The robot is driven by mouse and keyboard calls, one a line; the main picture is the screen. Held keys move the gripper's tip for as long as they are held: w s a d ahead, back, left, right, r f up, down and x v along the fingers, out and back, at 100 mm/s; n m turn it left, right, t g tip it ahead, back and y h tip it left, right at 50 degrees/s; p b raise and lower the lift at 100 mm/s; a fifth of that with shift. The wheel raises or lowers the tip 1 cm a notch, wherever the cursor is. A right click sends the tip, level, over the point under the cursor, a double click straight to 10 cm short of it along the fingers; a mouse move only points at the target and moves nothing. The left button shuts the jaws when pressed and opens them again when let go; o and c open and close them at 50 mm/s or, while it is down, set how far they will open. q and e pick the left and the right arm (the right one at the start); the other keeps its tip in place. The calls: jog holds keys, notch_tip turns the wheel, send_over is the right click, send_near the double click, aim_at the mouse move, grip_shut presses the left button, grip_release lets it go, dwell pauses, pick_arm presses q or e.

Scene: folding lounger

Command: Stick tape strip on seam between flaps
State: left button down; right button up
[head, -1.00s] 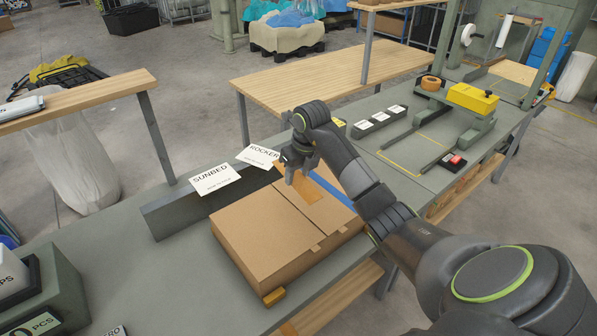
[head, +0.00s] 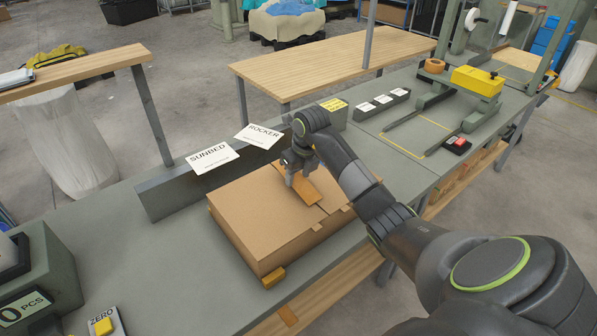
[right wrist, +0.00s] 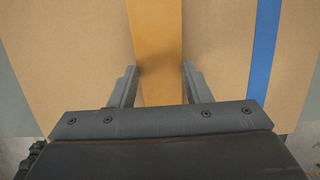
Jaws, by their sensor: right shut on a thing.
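A closed brown carton (head: 250,212) lies on the grey bench, its top flaps meeting along a seam. The orange-brown tape strip (head: 308,189) is over the far right part of the top. My right gripper (head: 296,180) is over the carton, fingers pointing down, shut on the strip. In the right wrist view, the strip (right wrist: 157,30) runs between the fingers (right wrist: 160,75) with flap cardboard (right wrist: 70,60) on both sides. The strip covers the seam there; I cannot tell whether it touches the cardboard. My left gripper is not in view.
A blue line (right wrist: 265,50) runs right of the strip. A grey rail (head: 165,196) with SUNBED (head: 209,158) and ROCKER (head: 259,136) cards stands behind the carton. A yellow-topped machine (head: 477,82) and tape roll (head: 434,66) are at back right.

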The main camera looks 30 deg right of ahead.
jog(key=o, duration=1)
jog(key=b+v, duration=0.2)
jog(key=v, duration=0.6)
jog(key=w+p+v, duration=0.2)
jog(key=p+v, duration=0.5)
send_over(303, 186)
jog(key=s, duration=0.2)
jog(key=shift+p+v, duration=0.75)
jog(key=shift+v, duration=0.45)
jog(key=shift+w+f, duration=0.1)
